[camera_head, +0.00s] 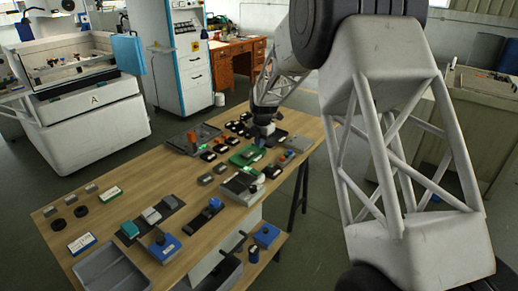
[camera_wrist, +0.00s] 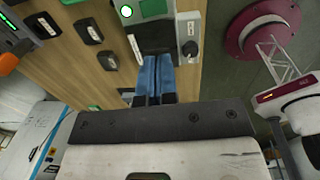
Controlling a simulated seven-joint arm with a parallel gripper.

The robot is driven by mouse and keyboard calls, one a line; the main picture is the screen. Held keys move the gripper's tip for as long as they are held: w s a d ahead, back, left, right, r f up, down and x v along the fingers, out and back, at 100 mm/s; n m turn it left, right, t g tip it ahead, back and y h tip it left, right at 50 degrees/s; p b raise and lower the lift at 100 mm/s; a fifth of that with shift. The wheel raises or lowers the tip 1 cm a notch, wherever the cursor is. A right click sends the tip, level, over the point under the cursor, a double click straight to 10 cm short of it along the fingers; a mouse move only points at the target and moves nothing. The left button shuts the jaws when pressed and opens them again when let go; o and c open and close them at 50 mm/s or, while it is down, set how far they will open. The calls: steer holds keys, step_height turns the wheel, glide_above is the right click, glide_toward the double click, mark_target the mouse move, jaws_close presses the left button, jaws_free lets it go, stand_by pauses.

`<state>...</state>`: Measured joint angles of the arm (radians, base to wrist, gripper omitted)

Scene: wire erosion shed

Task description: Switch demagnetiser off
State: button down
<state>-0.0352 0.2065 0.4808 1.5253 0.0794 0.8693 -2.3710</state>
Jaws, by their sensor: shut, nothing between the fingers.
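My gripper (camera_head: 264,130) is over the far right end of the wooden table in the head view. In the wrist view its two blue fingers (camera_wrist: 155,76) are together, with nothing seen between them. Their tips are close to a dark grey block with a green panel (camera_wrist: 153,8) and a round lit green lamp (camera_wrist: 126,11). I cannot tell for certain which device is the demagnetiser, or whether the fingers touch the block. A green unit (camera_head: 246,156) shows near my gripper in the head view.
Several small dark blocks (camera_wrist: 87,31) lie left of the fingers. The wooden table (camera_head: 130,212) carries a dark tray (camera_head: 180,143), a grey device (camera_head: 240,190) and blue boxes (camera_head: 164,246). An open grey bin (camera_head: 108,270) is at the near edge. The table's left part has bare room.

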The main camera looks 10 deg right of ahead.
mark_target(253, 170)
steer(key=shift+r, duration=0.15)
steer(key=shift+w+a+t, duration=0.3)
steer(key=shift+w+a, duration=0.15)
steer(key=shift+a, duration=0.05)
stand_by(0.5)
steer(key=f, duration=0.4)
steer(key=w+a+f, duration=0.1)
steer(key=f, duration=0.8)
steer(key=shift+w+a+f, duration=0.15)
steer(key=shift+a+f, duration=0.05)
steer(key=shift+f, duration=0.2)
steer(key=shift+f, duration=0.1)
